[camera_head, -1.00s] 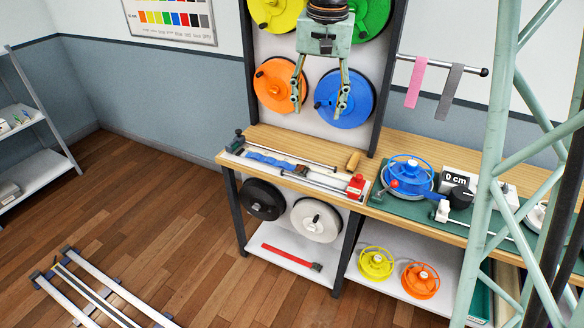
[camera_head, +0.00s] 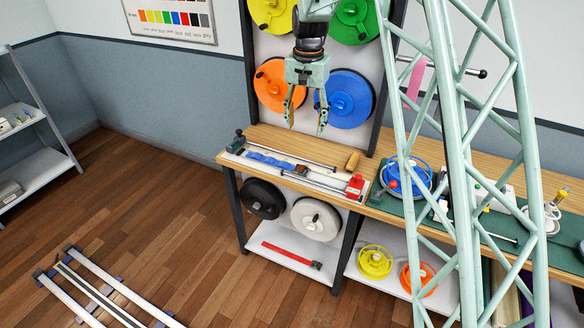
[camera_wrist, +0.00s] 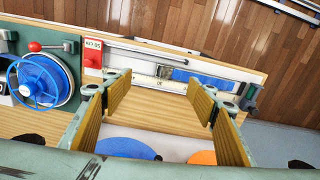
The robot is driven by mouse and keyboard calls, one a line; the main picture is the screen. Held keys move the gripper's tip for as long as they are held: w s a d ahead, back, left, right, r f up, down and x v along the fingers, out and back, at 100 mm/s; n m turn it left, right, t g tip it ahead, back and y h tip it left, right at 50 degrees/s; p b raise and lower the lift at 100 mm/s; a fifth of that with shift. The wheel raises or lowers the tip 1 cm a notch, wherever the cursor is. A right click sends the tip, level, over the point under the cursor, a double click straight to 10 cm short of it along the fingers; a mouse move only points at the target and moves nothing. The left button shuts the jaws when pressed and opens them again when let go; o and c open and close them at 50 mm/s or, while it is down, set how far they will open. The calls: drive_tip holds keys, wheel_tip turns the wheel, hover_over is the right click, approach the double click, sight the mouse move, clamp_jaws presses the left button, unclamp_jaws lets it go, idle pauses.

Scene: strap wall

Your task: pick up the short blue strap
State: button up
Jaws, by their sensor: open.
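A short blue strap (camera_head: 268,160) lies along the white measuring board (camera_head: 325,190) on the wooden bench. It looks slightly wavy in the head view. In the wrist view the blue strap (camera_wrist: 200,77) lies beyond my fingertips, near the end of the board away from the red block. My gripper (camera_head: 305,124) is open and empty. It hangs above the bench, up and to the right of the strap in the head view. In the wrist view my gripper (camera_wrist: 160,90) has its fingers well apart, with the board beyond them.
A red block (camera_head: 355,185) stands at the board's right end, and a metal rod runs along the board. A wooden handle (camera_head: 353,160) stands behind it. Orange (camera_head: 270,85) and blue (camera_head: 345,98) reels hang behind my gripper. A blue-rimmed reel (camera_head: 407,175) stands to the right.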

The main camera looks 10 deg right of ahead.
drive_tip(key=m, duration=0.1)
hover_over(301, 167)
wheel_tip(301, 167, down, 9)
drive_tip(key=shift+s+f+p, duration=0.1)
drive_tip(key=shift+s+p, duration=0.05)
drive_tip(key=shift+p, duration=0.25)
drive_tip(key=shift+f, duration=0.15)
drive_tip(key=shift+f, duration=4.15)
drive_tip(key=shift+f, duration=0.15)
drive_tip(key=shift+f, duration=2.45)
drive_tip(key=shift+c, duration=0.9)
drive_tip(key=c, duration=0.9)
